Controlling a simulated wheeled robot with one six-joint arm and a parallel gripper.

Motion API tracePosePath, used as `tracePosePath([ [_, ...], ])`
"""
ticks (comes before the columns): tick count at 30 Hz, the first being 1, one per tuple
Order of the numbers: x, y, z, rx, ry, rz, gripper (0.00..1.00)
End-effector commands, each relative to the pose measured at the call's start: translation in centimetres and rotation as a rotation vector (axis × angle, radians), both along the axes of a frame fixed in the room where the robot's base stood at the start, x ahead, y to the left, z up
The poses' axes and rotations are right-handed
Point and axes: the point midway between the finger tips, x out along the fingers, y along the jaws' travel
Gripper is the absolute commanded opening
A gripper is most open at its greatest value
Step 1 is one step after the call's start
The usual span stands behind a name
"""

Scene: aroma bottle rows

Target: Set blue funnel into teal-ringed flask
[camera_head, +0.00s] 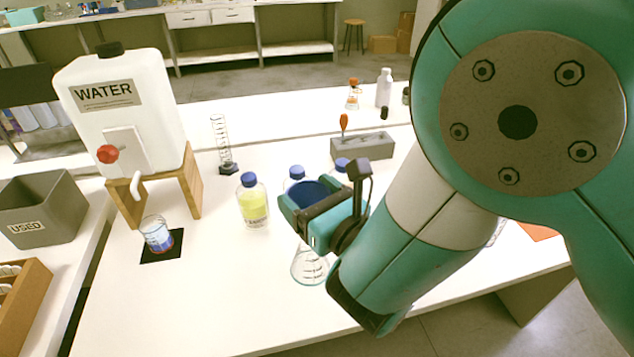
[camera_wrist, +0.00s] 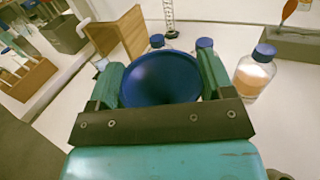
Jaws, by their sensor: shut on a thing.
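The blue funnel (camera_head: 312,192) is held between the fingers of my gripper (camera_head: 318,210), its wide mouth facing up. In the wrist view the funnel (camera_wrist: 160,80) fills the space between the two teal fingers of my gripper (camera_wrist: 160,88). A clear conical flask (camera_head: 309,268) with dark marks stands on the white bench just below the gripper in the head view. Its neck and any teal ring are hidden or merge with the teal finger. The funnel's stem is hidden, so I cannot tell whether it is inside the flask neck.
Blue-capped bottles stand close behind, one with yellow liquid (camera_head: 253,206). A beaker (camera_head: 156,234) sits on a black mat at left, by the water tank (camera_head: 125,95). A grey block (camera_head: 362,147) and measuring cylinder (camera_head: 222,145) stand farther back.

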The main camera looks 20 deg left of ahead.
Motion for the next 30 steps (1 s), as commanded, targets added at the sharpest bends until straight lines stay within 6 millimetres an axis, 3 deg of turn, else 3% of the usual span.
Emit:
tracePosePath([
  [30,0.0,0.0,-2.7,0.0,0.0,0.0,0.52],
])
